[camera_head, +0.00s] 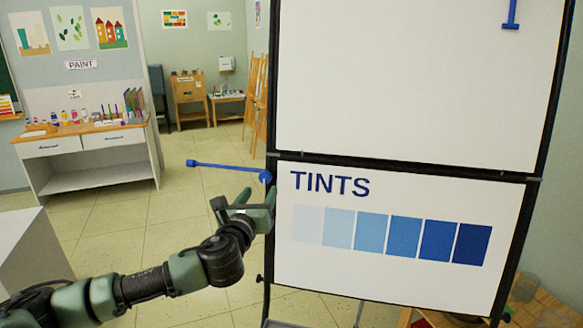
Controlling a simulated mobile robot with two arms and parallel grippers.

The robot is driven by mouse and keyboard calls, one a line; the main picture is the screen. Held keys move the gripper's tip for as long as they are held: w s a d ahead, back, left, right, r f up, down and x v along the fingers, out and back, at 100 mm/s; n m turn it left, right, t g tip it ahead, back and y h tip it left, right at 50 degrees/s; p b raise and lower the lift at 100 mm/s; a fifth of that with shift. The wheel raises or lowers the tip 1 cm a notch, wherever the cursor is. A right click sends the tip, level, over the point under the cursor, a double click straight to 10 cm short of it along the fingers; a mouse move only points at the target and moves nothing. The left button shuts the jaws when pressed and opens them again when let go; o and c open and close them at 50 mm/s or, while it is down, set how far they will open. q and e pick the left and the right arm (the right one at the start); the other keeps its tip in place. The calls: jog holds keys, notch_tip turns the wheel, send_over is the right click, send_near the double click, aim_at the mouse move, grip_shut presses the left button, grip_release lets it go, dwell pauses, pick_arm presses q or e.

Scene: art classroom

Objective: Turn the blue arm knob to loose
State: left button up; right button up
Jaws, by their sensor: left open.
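The blue arm knob (228,169) sits at the left edge of the board, where the two panels meet. Its long thin arm points left, roughly level, and ends in a small blue tip. Its round hub lies against the black frame. My left gripper (255,198) is open and empty, just below the hub, with its fingers pointing up towards it. I cannot tell whether a finger touches the knob. No loose marking is readable. My right gripper is not in view.
The black-framed board has a blank upper panel (410,80) and a lower TINTS panel (390,280) with blue swatches. Another blue piece (511,14) shows at the upper right. A paint counter (90,140) stands at the back left. Tiled floor (190,215) is clear left of the board.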

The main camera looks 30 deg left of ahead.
aim_at(264, 179)
pick_arm(q)
jog(key=w+a+p, duration=0.1)
jog(key=w+r, duration=0.1)
jog(key=shift+w+a+r+p, duration=0.15)
jog(key=shift+w+a+p, duration=0.15)
jog(key=shift+a+p, duration=0.1)
jog(key=w, duration=0.2)
jog(key=shift+w+a+f, duration=0.2)
jog(key=shift+w+f, duration=0.1)
jog(key=shift+f, duration=0.05)
jog(key=shift+w+a+p, duration=0.1)
jog(key=shift+w+p, duration=0.2)
jog(key=shift+w, duration=0.1)
jog(key=shift+s, duration=0.15)
jog(key=shift+c, duration=0.3)
jog(key=c, duration=1)
grip_shut()
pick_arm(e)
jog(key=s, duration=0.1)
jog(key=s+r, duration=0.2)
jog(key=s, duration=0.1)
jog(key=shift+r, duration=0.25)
